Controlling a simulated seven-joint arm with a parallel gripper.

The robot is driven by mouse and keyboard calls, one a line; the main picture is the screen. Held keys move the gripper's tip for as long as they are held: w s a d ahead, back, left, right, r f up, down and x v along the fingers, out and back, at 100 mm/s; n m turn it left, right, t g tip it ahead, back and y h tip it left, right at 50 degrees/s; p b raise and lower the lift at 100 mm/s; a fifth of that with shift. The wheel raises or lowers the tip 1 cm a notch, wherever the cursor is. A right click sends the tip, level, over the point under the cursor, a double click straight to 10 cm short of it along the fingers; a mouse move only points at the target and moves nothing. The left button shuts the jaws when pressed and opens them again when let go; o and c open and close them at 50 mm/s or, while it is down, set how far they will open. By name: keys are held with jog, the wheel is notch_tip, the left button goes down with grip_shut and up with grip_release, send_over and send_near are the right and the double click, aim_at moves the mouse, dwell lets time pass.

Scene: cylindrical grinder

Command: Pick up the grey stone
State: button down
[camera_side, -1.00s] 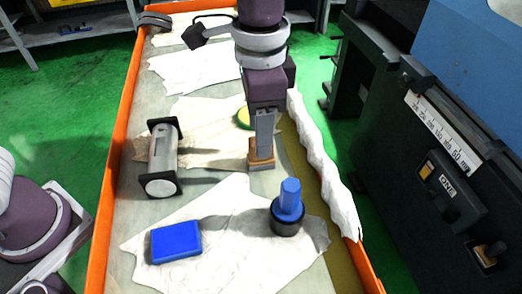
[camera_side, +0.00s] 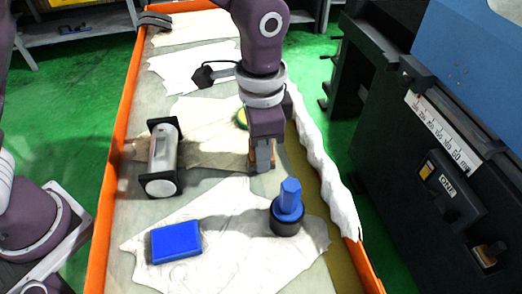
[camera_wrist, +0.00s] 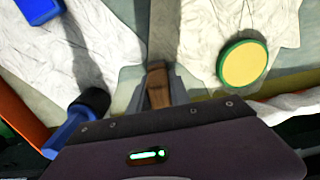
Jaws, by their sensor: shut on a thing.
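The grey stone is a small block whose visible part is brown in the wrist view (camera_wrist: 157,84). In the side view only a thin tan strip of the stone (camera_side: 273,151) shows beside the fingers. My gripper (camera_side: 262,163) points straight down over it, low at the bench top. In the wrist view my gripper's grey fingers (camera_wrist: 156,95) stand on both sides of the block, shut on it. The fingers hide most of the stone and its lower end, so I cannot tell whether it touches the bench.
A blue-and-black cylindrical piece (camera_side: 288,207) stands close by in front. A blue block (camera_side: 176,242) lies front left. A black-ended metal cylinder (camera_side: 163,160) is to the left. A green-rimmed yellow disc (camera_wrist: 243,64) lies behind. An orange edge (camera_side: 118,140) borders the bench.

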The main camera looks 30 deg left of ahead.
jog(key=shift+r, duration=0.1)
notch_tip(320, 180, up, 10)
jog(key=shift+f, duration=0.1)
jog(key=c, duration=2)
grip_release()
grip_shut()
jog(key=w+a+f, duration=0.2)
jog(key=w, duration=0.1)
jog(key=w+a+f, duration=0.2)
jog(key=w+a, duration=0.1)
jog(key=w+a+f, duration=0.1)
jog(key=w+a, duration=0.2)
jog(key=shift+w+a+f, duration=0.1)
jog(key=shift+w+f, duration=0.25)
jog(key=shift+f, duration=0.85)
jog(key=shift+f, duration=0.6)
